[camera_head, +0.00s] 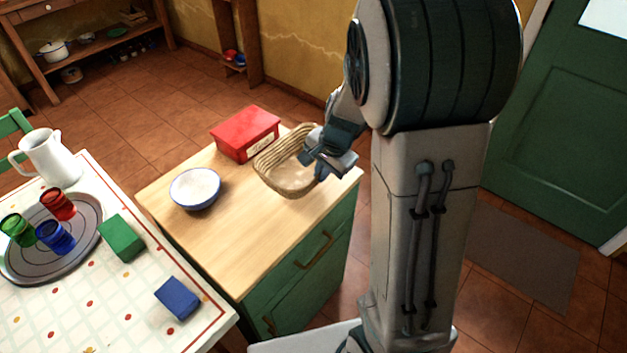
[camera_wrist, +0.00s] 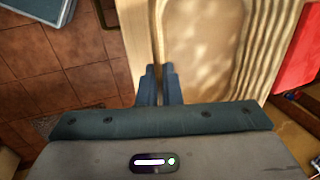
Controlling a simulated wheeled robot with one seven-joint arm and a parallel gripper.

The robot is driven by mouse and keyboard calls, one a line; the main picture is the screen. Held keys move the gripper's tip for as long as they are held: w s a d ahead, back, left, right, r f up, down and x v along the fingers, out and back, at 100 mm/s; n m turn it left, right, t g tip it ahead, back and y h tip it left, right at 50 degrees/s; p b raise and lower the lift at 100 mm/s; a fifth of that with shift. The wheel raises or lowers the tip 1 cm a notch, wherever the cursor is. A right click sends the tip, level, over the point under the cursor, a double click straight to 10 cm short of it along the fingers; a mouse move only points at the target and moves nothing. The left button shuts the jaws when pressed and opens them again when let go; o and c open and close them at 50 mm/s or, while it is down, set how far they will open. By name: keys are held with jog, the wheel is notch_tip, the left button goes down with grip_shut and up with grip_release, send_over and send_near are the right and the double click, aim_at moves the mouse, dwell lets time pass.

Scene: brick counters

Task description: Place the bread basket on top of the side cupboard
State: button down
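The bread basket (camera_head: 268,174) is a tan woven oval tub at the right part of the wooden top of the green side cupboard (camera_head: 215,240). I cannot tell whether it rests on the top or hangs just above it. My gripper (camera_head: 318,168) is at the basket's right rim. In the wrist view, the fingers of my gripper (camera_wrist: 160,75) are close together with the rim of the basket (camera_wrist: 205,45) between them; they look shut on it. The basket looks level and empty, its near right side partly hidden by my gripper.
A red box (camera_head: 245,133) stands behind the basket, close to it. A white bowl (camera_head: 195,188) sits to its left. The front of the cupboard top is clear. A table (camera_head: 85,310) at left holds a jug (camera_head: 50,155), a tray with cups, and green and blue boxes.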

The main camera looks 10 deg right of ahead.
jog(key=shift+w+a+f, duration=0.3)
jog(key=shift+w+f, duration=0.1)
jog(key=shift+w, duration=0.2)
jog(key=shift+w+a+f, duration=0.25)
jog(key=shift+w+f, duration=0.15)
jog(key=shift+w, duration=0.15)
jog(key=shift+f, duration=1.95)
jog(key=shift+f+b, duration=0.1)
jog(key=shift+b, duration=0.25)
jog(key=shift+f, duration=0.2)
jog(key=c, duration=1.6)
grip_release()
jog(key=shift+r, duration=0.1)
jog(key=shift+r, duration=0.1)
